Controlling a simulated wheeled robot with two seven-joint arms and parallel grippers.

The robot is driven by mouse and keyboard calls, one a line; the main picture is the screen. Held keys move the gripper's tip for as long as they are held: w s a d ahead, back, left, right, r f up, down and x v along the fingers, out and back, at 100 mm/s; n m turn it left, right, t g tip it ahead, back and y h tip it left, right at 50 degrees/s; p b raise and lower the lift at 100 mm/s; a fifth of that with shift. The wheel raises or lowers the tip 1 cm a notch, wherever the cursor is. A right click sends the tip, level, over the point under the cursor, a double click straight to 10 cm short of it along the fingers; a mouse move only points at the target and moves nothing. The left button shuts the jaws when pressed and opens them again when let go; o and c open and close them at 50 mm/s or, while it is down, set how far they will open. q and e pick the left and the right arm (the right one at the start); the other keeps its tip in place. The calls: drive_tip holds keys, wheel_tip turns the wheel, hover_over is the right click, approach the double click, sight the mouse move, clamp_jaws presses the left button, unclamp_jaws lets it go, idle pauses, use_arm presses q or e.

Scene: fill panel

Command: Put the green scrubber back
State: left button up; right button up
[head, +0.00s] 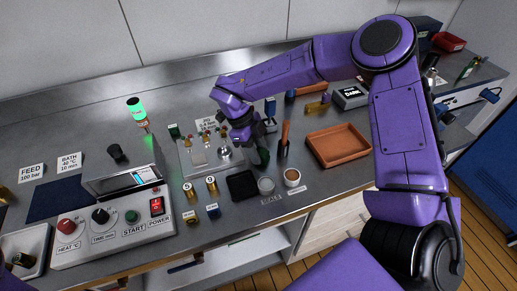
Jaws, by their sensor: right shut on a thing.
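My right gripper (257,141) reaches down from the right over the steel bench. It is shut on a dark green thing (263,156), which appears to be the green scrubber, mostly hidden by the fingers. It is held just right of the steel plate with fittings (197,158) and above the black square tray (242,185). I cannot tell whether its lower end touches the bench. My left gripper cannot be made out.
A dark holder with a brown-handled tool (285,139) stands close on the right, before an empty orange-brown tray (338,146). Small round cups (292,178) sit near the front edge. A control box (112,224) and lit green beacon (137,110) are left.

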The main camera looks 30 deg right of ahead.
drive_tip(key=shift+s+f, duration=0.1)
drive_tip(key=o, duration=1)
drive_tip(key=shift+a, duration=0.1)
drive_tip(key=shift+c, duration=0.2)
drive_tip(key=shift+r, duration=0.2)
drive_tip(key=shift+w+r, duration=0.25)
drive_tip(key=shift+r, duration=0.1)
drive_tip(key=b+v, duration=0.1)
drive_tip(key=v, duration=1)
drive_tip(key=shift+b, duration=0.4)
drive_tip(key=shift+a, duration=0.1)
